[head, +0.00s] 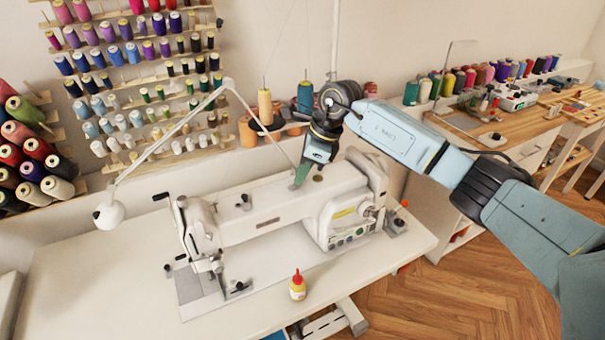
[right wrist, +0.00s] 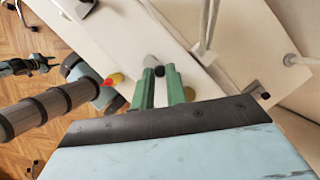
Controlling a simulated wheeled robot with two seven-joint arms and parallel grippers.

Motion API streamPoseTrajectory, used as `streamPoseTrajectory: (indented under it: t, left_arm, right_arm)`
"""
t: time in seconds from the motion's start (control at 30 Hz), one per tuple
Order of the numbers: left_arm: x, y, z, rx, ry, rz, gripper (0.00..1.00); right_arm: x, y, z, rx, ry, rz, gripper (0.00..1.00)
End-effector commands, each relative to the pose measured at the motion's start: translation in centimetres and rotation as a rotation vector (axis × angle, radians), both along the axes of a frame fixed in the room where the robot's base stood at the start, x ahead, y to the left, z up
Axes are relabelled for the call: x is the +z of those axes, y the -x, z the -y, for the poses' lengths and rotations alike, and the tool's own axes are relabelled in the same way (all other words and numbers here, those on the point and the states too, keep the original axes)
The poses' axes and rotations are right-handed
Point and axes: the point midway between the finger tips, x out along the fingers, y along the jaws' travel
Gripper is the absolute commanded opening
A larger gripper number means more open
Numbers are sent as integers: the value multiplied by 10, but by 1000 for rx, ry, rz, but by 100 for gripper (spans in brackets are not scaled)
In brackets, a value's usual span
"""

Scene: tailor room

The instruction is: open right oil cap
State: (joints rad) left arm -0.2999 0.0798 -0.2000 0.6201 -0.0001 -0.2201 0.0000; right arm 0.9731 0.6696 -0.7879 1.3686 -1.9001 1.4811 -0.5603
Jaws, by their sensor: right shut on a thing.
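A white sewing machine (head: 270,215) stands on the white table. My right gripper (head: 299,180) reaches down to the top of its arm, with green fingertips touching or almost touching the surface. In the right wrist view the green fingers (right wrist: 160,80) are closed around a small dark piece (right wrist: 158,71), seemingly an oil cap, mostly hidden between them. Whether it is loose from the machine cannot be told. A dark round knob (head: 318,178) sits just right of the fingers, and another small dark knob (head: 243,197) lies further left. My left gripper (right wrist: 44,64) shows small in the right wrist view.
A red and yellow bottle (head: 298,288) stands on the white table (head: 90,275) in front of the machine. A white lamp (head: 109,212) arches over the left side. Thread cones (head: 265,106) stand behind my right gripper. The left of the table is clear.

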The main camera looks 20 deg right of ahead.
Motion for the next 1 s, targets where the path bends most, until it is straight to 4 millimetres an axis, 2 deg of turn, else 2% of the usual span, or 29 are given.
streamPoseTrajectory:
  t: [0.33,0.6,1.0]
  left_arm:
    - [-23,0,-3,-4,-4,0,36]
    - [-37,2,-28,-16,-37,-6,36]
    - [-49,1,-44,-24,-58,-7,36]
  right_arm:
    - [-1,-4,2,319,0,1,0]
    - [0,-7,2,571,-1,1,0]
    - [0,-9,1,850,0,2,0]
